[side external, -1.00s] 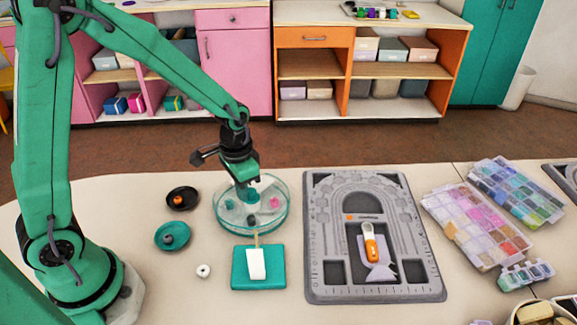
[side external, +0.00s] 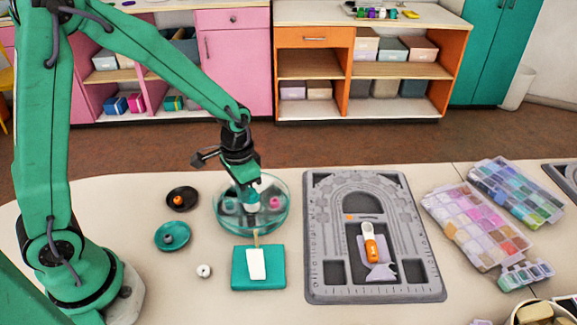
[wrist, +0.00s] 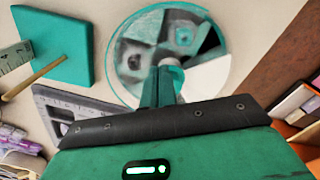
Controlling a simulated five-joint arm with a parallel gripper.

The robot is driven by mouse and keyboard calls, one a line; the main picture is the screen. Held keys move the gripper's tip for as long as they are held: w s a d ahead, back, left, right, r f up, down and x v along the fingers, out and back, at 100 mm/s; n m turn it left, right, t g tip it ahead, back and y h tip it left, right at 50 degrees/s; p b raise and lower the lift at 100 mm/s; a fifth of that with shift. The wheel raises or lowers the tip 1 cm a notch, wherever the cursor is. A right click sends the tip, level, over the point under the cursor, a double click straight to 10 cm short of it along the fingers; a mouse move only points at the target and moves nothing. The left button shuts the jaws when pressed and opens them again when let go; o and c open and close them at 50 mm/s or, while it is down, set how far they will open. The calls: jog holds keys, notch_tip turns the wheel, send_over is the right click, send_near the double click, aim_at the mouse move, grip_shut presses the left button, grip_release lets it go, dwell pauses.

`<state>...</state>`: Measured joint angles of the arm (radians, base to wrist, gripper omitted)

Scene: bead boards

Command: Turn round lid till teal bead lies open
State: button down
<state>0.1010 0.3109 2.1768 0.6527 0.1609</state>
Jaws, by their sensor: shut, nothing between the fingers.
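The round clear dish with its lid (side external: 283,219) stands on the table, left of the grey bead board; it also shows in the wrist view (wrist: 124,84). My gripper (side external: 247,203) is shut and points down at the middle of the lid, apparently touching it. In the wrist view its fingertips (wrist: 166,72) cover part of the centre. A pink bead (side external: 274,202) shows at the dish's right side. A pale wedge (wrist: 208,80) and a dark wedge lie on the right in the wrist view.
The grey bead board (side external: 320,292) is to the right. A white ring (side external: 204,271) lies front left.

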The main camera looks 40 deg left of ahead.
jog(key=shift+s, duration=0.3)
notch_tip(320, 180, up, 6)
dwell(0.8)
jog(key=shift+w+a+r, duration=0.25)
jog(key=shift+w+a, duration=0.05)
jog(key=shift+a, duration=0.25)
jog(key=shift+w+a+r, duration=0.2)
jog(key=shift+w+a, duration=0.05)
jog(key=shift+a, duration=0.25)
jog(key=shift+f, duration=0.15)
jog(key=shift+f, duration=3.35)
